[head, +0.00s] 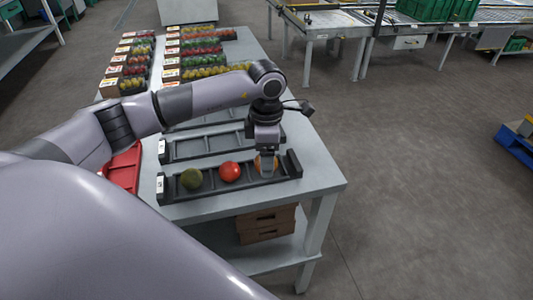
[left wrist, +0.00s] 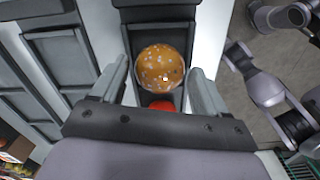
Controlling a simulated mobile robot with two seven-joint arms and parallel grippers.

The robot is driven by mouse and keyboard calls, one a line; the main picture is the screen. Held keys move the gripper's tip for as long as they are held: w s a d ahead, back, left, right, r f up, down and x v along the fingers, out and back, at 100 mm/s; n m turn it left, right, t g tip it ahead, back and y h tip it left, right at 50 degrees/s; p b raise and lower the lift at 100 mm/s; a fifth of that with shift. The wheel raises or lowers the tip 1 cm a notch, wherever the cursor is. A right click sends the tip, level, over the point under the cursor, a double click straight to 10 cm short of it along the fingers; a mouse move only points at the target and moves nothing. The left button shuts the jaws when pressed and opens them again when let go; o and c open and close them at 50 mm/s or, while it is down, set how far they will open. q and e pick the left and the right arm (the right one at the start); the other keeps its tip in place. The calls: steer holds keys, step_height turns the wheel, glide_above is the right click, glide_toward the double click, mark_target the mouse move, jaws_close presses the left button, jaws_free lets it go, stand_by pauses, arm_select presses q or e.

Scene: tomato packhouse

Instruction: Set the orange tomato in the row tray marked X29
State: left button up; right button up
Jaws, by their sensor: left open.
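The orange tomato (head: 257,163) sits in the right end of the nearest dark row tray (head: 294,163), partly hidden by my left gripper (head: 266,170). In the left wrist view the orange tomato (left wrist: 160,66) lies between the two open fingers of my left gripper (left wrist: 159,72), with a gap visible on each side. The white tag (head: 160,186) at the tray's left end is too small to read. My right gripper is not in view.
An empty row tray (head: 198,146) lies just behind, with another partly hidden by my arm. A red tray (head: 122,168) is at the left. Packed punnets (head: 205,48) fill the table's far end. Brown boxes (head: 266,225) stand on the shelf below.

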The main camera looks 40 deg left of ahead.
arm_select(q)
steer(key=shift+r, duration=0.1)
steer(key=shift+r+p, duration=1.2)
steer(key=shift+r, duration=0.5)
steer(key=o, duration=0.5)
steer(key=shift+c, duration=1.3)
